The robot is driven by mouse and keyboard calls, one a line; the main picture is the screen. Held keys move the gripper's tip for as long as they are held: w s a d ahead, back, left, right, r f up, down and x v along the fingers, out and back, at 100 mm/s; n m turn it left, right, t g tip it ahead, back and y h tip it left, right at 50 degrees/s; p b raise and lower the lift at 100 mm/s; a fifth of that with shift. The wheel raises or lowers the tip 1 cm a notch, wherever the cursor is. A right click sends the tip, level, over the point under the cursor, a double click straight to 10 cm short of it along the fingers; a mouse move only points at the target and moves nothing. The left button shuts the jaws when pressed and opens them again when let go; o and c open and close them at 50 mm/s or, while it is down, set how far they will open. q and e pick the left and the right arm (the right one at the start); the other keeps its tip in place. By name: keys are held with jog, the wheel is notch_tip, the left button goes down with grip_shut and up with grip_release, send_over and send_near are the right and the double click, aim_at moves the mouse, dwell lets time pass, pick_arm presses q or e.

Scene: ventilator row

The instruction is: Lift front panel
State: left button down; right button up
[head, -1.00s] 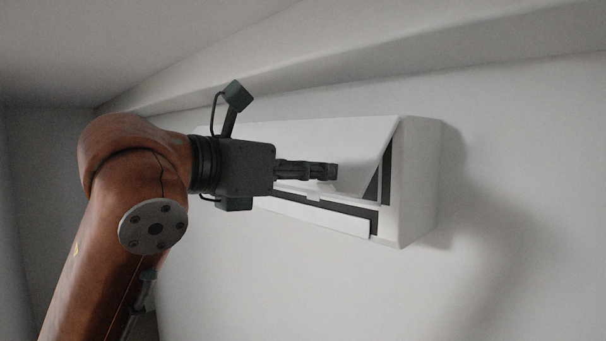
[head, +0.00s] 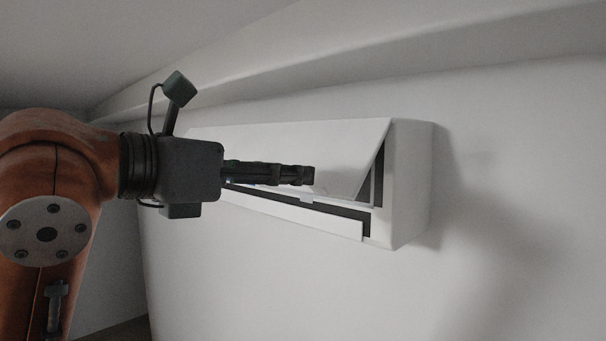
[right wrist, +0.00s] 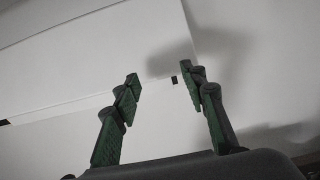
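A white wall-mounted air conditioner has its front panel (head: 340,145) tilted out at the bottom. A dark wedge-shaped gap shows at its right end. My right gripper (head: 308,175) is in front of the panel's lower part, with its fingers pointing right; I cannot tell in the head view whether it touches the panel. In the right wrist view the two fingers (right wrist: 160,76) are spread apart with nothing between them, and a white surface of the unit (right wrist: 110,50) lies beyond. My left gripper is in neither view.
The unit's right end casing (head: 410,185) and a lower white flap (head: 300,215) beside a dark slot are visible. A ledge (head: 400,75) runs along the wall above. The wall (head: 400,290) below and to the right is bare.

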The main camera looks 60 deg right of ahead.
jog(key=v, duration=0.6)
jog(key=shift+a, duration=0.3)
jog(key=shift+c, duration=0.2)
